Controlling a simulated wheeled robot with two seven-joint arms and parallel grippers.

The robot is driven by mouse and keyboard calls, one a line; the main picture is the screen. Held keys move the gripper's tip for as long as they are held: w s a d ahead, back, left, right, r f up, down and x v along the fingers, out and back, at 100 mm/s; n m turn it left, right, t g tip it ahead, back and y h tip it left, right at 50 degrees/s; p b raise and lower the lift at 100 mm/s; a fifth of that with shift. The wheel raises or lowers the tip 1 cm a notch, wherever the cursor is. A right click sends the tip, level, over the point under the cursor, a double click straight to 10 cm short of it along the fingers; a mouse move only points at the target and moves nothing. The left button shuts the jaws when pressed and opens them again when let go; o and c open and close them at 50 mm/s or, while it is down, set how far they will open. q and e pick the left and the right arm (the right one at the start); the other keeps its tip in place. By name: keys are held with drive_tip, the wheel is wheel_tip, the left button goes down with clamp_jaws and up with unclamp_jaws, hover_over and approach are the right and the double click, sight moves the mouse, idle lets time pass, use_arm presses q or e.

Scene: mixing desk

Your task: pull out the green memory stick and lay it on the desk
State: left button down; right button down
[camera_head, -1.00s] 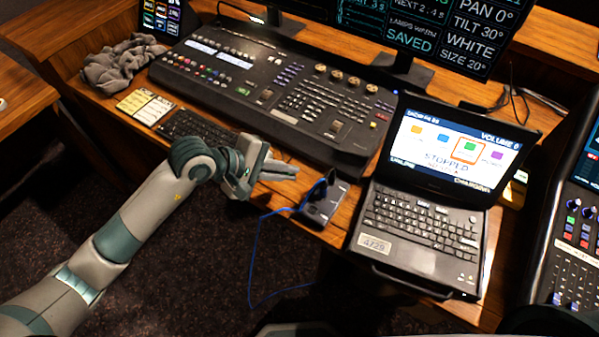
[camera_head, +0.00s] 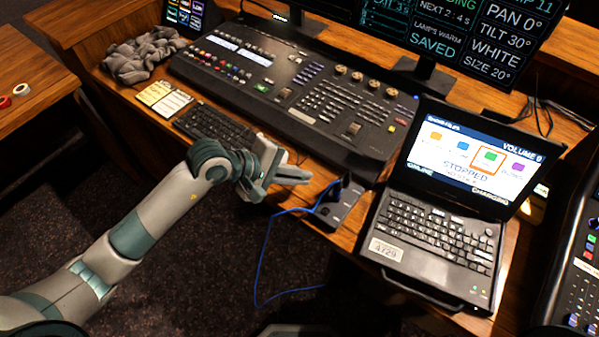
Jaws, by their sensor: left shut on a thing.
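My left gripper (camera_head: 300,177) is over the desk's front edge, just left of a dark hub (camera_head: 338,205) with a blue cable. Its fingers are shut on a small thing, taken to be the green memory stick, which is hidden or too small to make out. The gripper appears apart from the hub. A black plug-like piece stands on the hub's top. The wooden desk (camera_head: 318,158) shows bare around the gripper. My right gripper is not in view.
A laptop (camera_head: 430,228) stands right of the hub, its screen reading STOPPED. A mixing console (camera_head: 300,95) and small keyboard (camera_head: 215,127) lie behind the gripper. A grey cloth (camera_head: 145,60) lies back left. The blue cable (camera_head: 262,255) hangs off the desk front.

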use_arm(q)
drive_tip(key=shift+f+b, duration=0.35)
drive_tip(key=shift+f, duration=0.55)
drive_tip(key=shift+f+b, duration=0.35)
drive_tip(key=shift+f, duration=0.3)
drive_tip(key=shift+f+b, duration=0.3)
drive_tip(key=shift+f, duration=0.5)
drive_tip(key=c, duration=1.8)
unclamp_jaws()
drive_tip(key=shift+c, duration=0.2)
drive_tip(key=shift+f, duration=0.1)
